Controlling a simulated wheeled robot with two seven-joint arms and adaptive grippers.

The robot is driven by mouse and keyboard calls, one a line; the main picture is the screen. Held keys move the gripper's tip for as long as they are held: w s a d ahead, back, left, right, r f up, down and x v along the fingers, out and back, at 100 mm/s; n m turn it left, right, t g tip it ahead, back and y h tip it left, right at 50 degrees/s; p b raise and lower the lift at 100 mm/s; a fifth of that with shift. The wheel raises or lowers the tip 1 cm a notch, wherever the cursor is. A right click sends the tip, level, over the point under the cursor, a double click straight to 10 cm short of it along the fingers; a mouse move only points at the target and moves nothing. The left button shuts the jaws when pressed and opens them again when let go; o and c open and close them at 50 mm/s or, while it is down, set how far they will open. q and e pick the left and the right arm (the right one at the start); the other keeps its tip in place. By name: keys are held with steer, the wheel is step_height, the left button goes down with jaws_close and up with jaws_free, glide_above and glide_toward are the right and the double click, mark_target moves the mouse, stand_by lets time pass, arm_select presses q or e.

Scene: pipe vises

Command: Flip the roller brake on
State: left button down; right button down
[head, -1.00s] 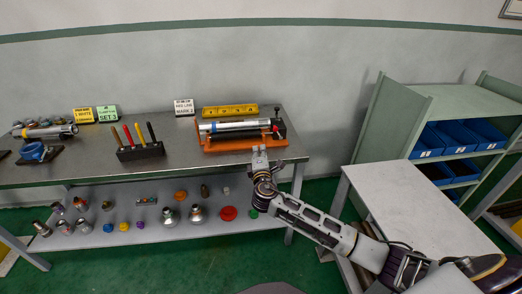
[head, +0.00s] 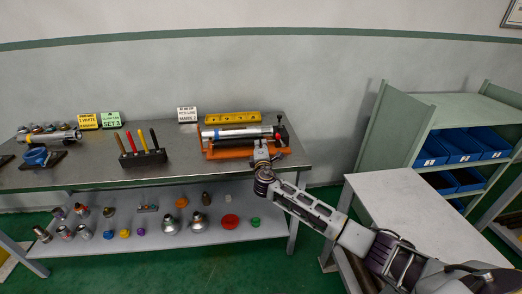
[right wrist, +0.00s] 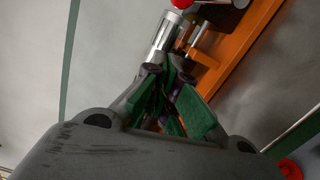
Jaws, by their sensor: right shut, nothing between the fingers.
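The orange roller stand (head: 220,153) sits at the right end of the steel bench, with a silver pipe (head: 240,132) lying along it. A dark upright part with a red tip (head: 279,118) stands at its right end. A red knob (right wrist: 182,3) shows at the top edge of the right wrist view, beyond the pipe (right wrist: 163,38) and the orange base (right wrist: 232,52). My right gripper (head: 261,147) is shut and empty at the stand's front side, left of the dark upright part. Whether it touches the stand cannot be told. My left gripper is out of view.
A yellow marked block (head: 232,118) lies behind the stand. A rack of coloured markers (head: 143,158) and a blue clamp (head: 34,156) are to the left. The lower shelf (head: 150,230) holds several fittings. A pale side table (head: 410,205) and shelving with blue bins (head: 460,143) stand right.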

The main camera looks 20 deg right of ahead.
mark_target(280, 140)
steer(key=shift+s+d+r, duration=0.1)
steer(key=shift+d+r, duration=0.05)
steer(key=shift+d, duration=0.8)
steer(key=shift+d+r, duration=0.1)
steer(key=shift+d, duration=0.25)
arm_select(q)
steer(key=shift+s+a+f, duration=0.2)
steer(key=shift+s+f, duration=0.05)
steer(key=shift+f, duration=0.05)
arm_select(e)
steer(key=shift+s+d, duration=0.1)
steer(key=shift+d, duration=0.45)
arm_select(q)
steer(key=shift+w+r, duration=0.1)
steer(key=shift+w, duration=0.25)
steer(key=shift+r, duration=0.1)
arm_select(e)
steer(key=shift+d+r+m, duration=0.2)
steer(key=shift+r+m, duration=0.05)
steer(key=shift+m, duration=0.05)
